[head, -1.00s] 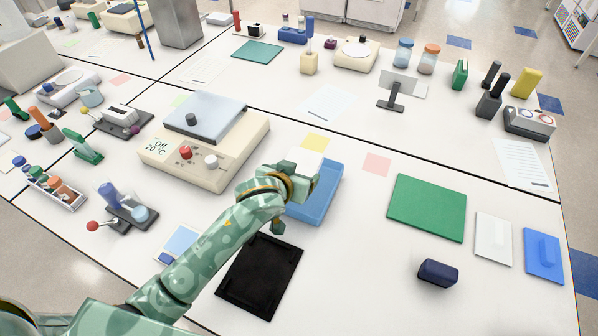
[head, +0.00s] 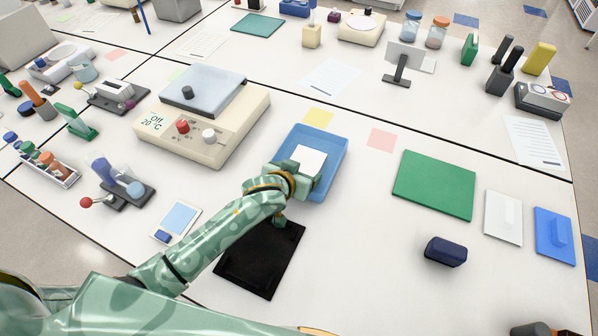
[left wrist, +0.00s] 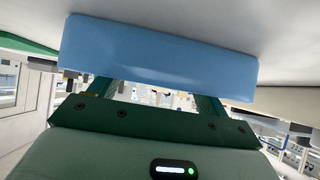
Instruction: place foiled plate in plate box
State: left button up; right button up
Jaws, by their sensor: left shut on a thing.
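The foiled plate (head: 309,161) is a flat white square in the head view. It shows over the near part of the blue plate box (head: 335,143), inside the box's outline. I cannot tell whether it touches the box floor. My left gripper (head: 300,174) is shut on the plate's near side. The gripper hides part of the plate and the box's near left rim. In the left wrist view the blue box wall (left wrist: 158,58) covers the fingertips and the plate. My right gripper is not in view.
A black tray (head: 262,262) lies under my left forearm. A yellow note (head: 318,117), a pink note (head: 382,139) and a green mat (head: 436,184) lie behind and right.

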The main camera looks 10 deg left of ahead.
pick_arm(q)
jog(key=o, duration=1.3)
jog(key=shift+o, duration=1.4)
jog(key=shift+s+r, duration=0.1)
jog(key=shift+r, duration=0.1)
jog(key=p+v, duration=0.3)
jog(key=v, duration=0.8)
jog(key=shift+s+r+p, duration=0.15)
jog(key=shift+s+p, duration=0.2)
jog(key=shift+s+a, duration=0.1)
